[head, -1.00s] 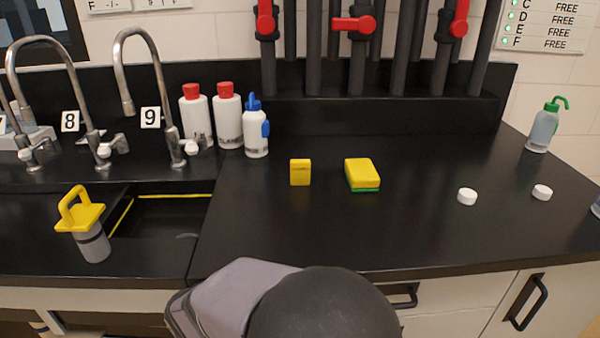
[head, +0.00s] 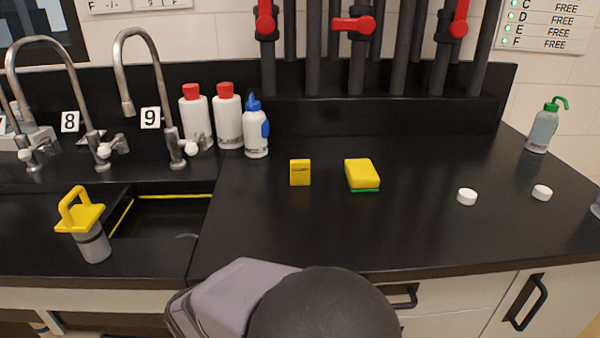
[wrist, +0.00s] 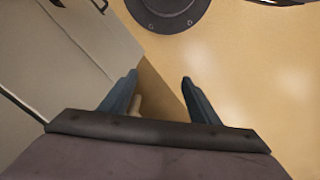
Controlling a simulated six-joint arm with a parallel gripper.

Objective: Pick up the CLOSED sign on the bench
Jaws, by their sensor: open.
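A small yellow block-like item (head: 300,172) stands upright on the black bench (head: 290,225), right of the sink, with a thin dark band across it. It may be the CLOSED sign, but its lettering is too small to read. My gripper (wrist: 160,82) shows in the wrist view with its two blue fingers apart and nothing between them. It hangs over the tan floor beside a pale cabinet front, away from the bench top. In the head view my arm shows at the bottom centre, and the fingers are hidden.
A yellow and green sponge (head: 362,174) lies right of the yellow item. White bottles with red caps (head: 228,120) and a blue-topped bottle (head: 256,132) stand behind it. Two white caps (head: 467,197) lie at right. The sink (head: 160,220) opens at left. The bench's front middle is clear.

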